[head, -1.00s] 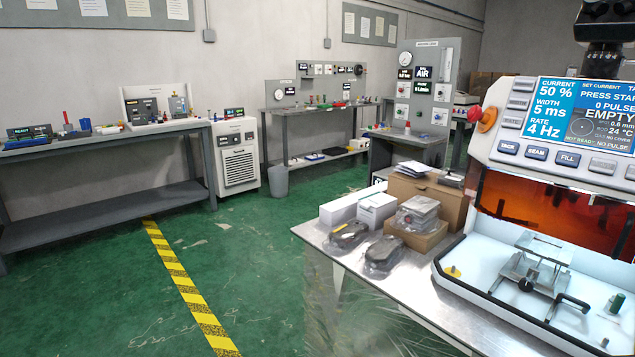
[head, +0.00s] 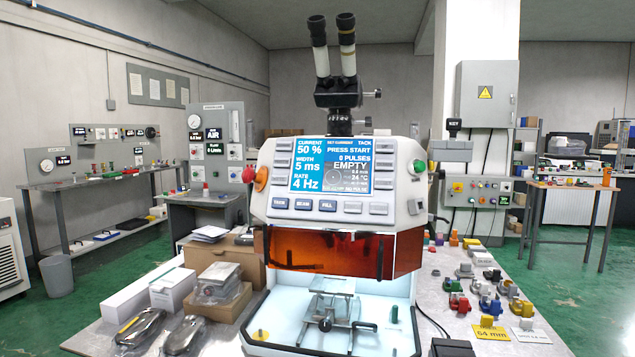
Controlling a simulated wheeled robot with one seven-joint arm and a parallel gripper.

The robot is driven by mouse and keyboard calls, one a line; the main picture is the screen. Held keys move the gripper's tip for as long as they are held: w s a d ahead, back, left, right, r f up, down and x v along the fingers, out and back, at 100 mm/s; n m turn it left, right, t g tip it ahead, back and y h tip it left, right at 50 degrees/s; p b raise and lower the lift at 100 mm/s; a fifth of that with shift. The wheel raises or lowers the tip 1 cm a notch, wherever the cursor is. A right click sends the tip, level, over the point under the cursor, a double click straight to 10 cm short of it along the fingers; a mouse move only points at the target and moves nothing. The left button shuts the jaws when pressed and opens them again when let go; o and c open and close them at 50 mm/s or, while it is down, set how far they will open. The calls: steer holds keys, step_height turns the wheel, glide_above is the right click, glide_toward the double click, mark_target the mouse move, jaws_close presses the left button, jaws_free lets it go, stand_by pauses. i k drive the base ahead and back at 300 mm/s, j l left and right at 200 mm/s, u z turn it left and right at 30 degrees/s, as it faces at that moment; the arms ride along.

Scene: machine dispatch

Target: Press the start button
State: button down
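The machine (head: 340,214) is a white bench welder with a binocular microscope (head: 335,62) on top. Its lit screen (head: 342,164) reads PRESS START, 0 PULSES, EMPTY, 50 %, 5 ms and 4 Hz. A round green button (head: 420,167) sits on the right side of the housing; I can read no label on it. A red knob (head: 248,174) with an orange part sticks out at the left side. A row of keys, including FILL (head: 327,206), lies below the screen. My gripper is not in view.
The chamber behind the amber shield (head: 340,254) holds a metal fixture (head: 333,309). Boxes (head: 172,287) and wrapped dark items crowd the bench at left. Green floor is open at far left.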

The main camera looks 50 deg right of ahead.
mark_target(419, 165)
steer(key=z, duration=1.2)
